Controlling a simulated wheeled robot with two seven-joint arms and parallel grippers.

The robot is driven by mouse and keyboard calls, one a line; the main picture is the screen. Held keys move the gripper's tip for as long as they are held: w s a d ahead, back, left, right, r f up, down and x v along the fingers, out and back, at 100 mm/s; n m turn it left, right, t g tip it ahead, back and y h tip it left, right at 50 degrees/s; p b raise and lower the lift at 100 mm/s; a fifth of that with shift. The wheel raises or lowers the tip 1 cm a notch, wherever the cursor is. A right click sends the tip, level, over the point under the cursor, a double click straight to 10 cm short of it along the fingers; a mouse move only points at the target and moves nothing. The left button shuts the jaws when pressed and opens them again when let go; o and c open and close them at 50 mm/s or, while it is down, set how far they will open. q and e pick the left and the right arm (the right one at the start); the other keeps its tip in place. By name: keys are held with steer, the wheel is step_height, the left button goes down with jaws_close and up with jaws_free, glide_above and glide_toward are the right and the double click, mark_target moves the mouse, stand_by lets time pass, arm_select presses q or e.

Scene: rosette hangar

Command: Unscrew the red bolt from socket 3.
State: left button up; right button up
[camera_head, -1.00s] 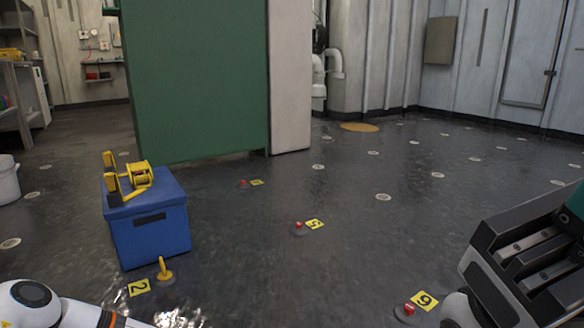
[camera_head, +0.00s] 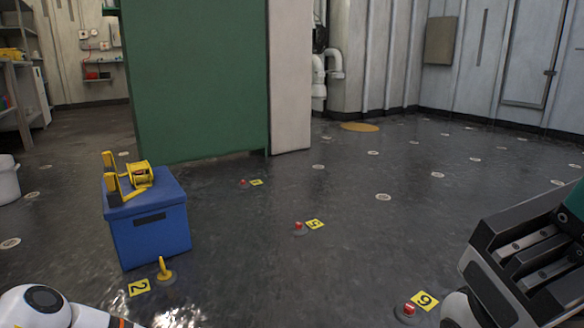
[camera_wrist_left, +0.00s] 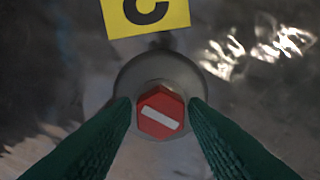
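The red bolt (camera_wrist_left: 160,113) is a hexagonal head with a white bar on top, seated in a round grey socket (camera_wrist_left: 160,76) in the left wrist view. A yellow number tag (camera_wrist_left: 145,14) lies beside it, cut off at the top edge, so its number is only partly seen. My left gripper (camera_wrist_left: 160,104) has its two green fingers on either side of the bolt, with a narrow gap at each side. This bolt and my left gripper are out of the head view. My right gripper (camera_head: 530,260) shows partly at the right edge; its fingertips are not clear.
Other red bolts stand at tag 5 (camera_head: 314,224), tag 6 (camera_head: 425,300) and a farther tag (camera_head: 256,182). A yellow hook-like piece (camera_head: 165,269) stands by tag 2 (camera_head: 139,287). A blue box (camera_head: 150,235) carries yellow gear. A green partition (camera_head: 195,80) stands behind; the middle floor is open.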

arm_select(q)
jaws_close()
steer(key=shift+r, duration=0.15)
steer(key=n+p, duration=0.6)
steer(key=n, duration=0.1)
steer(key=shift+r+p, duration=0.15)
steer(key=shift+p, duration=0.2)
steer(key=shift+n+p, duration=0.55)
steer(key=shift+n, duration=0.45)
steer(key=shift+f+n, duration=0.2)
steer(key=shift+n, duration=0.2)
